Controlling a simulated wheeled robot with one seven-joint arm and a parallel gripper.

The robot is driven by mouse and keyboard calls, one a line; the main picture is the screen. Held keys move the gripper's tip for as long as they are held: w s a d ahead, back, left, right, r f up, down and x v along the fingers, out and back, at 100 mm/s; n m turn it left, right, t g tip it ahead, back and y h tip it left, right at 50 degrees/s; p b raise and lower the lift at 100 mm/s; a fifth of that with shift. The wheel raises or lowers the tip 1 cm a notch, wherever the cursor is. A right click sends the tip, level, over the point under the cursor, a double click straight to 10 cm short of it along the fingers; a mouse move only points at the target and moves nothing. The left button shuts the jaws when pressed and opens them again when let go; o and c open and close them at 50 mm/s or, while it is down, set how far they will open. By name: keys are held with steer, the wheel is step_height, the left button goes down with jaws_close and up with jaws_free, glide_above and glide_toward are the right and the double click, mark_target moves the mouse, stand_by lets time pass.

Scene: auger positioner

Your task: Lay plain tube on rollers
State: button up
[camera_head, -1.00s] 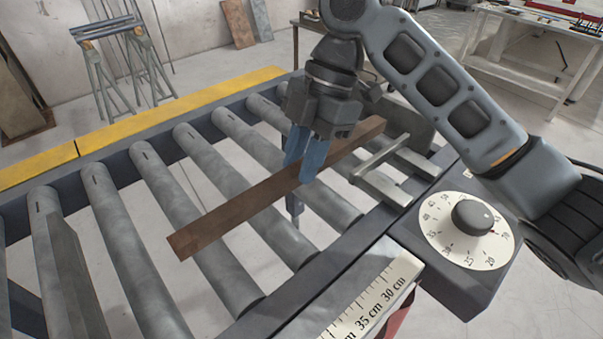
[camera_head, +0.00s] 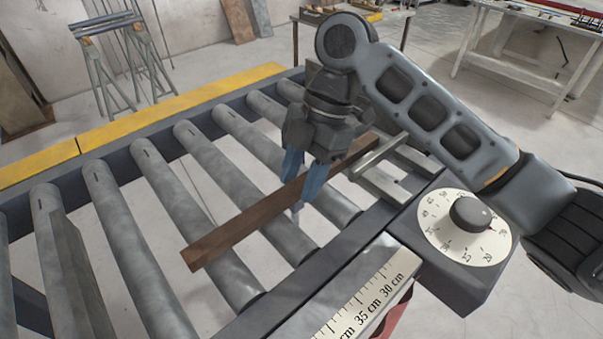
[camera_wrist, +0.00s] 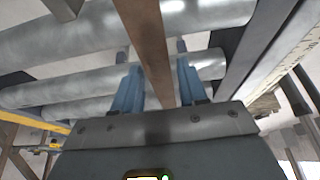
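The plain tube appears as a long brown rectangular bar (camera_head: 235,228). It lies at a slant across several grey rollers (camera_head: 190,215) and looks to be resting on them. My gripper (camera_head: 303,188) is over the tube's middle, pointing down, with its two blue fingers spread on either side of it. In the wrist view the tube (camera_wrist: 150,45) runs between the fingers (camera_wrist: 158,85), with narrow gaps visible beside it. The tube's far end passes behind my gripper, close to the metal stop bars (camera_head: 385,165).
A round dial (camera_head: 465,228) on a dark box and a ruler strip (camera_head: 370,295) are at the right edge. A grey flat bar (camera_head: 78,270) stands slanted at the left. A yellow strip (camera_head: 130,125) lines the far side.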

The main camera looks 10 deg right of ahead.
steer(key=shift+o, duration=0.8)
steer(key=shift+r, duration=0.1)
steer(key=shift+r, duration=0.15)
steer(key=b+v, duration=0.1)
steer(key=v, duration=1)
steer(key=shift+r, duration=0.4)
